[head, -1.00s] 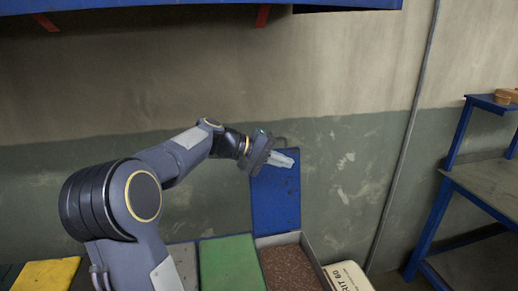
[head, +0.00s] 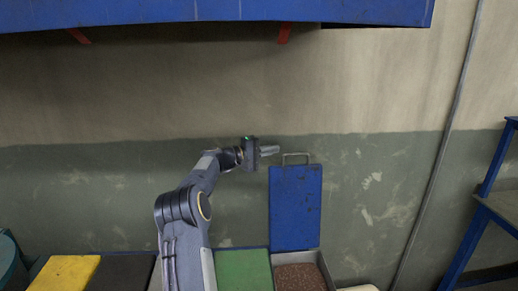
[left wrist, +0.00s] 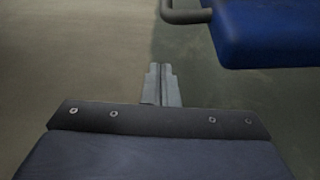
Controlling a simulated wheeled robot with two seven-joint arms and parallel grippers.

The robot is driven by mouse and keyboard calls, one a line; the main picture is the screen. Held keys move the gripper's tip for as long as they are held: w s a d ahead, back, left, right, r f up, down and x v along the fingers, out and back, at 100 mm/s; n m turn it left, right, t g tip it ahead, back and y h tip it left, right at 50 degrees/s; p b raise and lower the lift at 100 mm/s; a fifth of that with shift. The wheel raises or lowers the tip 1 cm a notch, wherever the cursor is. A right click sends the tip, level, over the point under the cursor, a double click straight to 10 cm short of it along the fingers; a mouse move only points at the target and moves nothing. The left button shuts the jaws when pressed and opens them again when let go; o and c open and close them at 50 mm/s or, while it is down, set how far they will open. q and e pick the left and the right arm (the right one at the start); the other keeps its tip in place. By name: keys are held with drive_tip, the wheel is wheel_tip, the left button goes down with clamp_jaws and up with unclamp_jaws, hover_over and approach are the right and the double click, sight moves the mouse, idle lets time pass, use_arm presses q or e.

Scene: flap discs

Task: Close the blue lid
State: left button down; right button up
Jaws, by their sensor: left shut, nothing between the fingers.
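The blue lid (head: 295,208) stands upright, open, at the back of a grey box (head: 322,262) holding brown grit. A metal handle (head: 296,155) sticks up from the lid's top edge. My left gripper (head: 276,150) is shut and empty, just left of the handle and near its height, with a gap between them in the head view. In the left wrist view, the shut fingers (left wrist: 161,85) point ahead, and part of the blue lid (left wrist: 270,35) and its handle (left wrist: 187,12) show at the upper right. My right gripper is in neither view.
A green lid (head: 243,270) lies flat left of the open box, and a yellow lid (head: 62,273) lies farther left. A blue overhead shelf (head: 200,12) spans the top. A blue-framed table (head: 495,205) stands at the right.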

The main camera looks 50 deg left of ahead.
use_arm(q)
drive_tip(key=shift+s+d+r+p, duration=0.1)
drive_tip(key=shift+s+d+p, duration=0.15)
drive_tip(key=shift+d, duration=0.7)
drive_tip(key=shift+s+d+r+p, duration=0.1)
drive_tip(key=shift+s+d, duration=0.15)
drive_tip(key=shift+d, duration=0.65)
drive_tip(key=shift+f, duration=0.1)
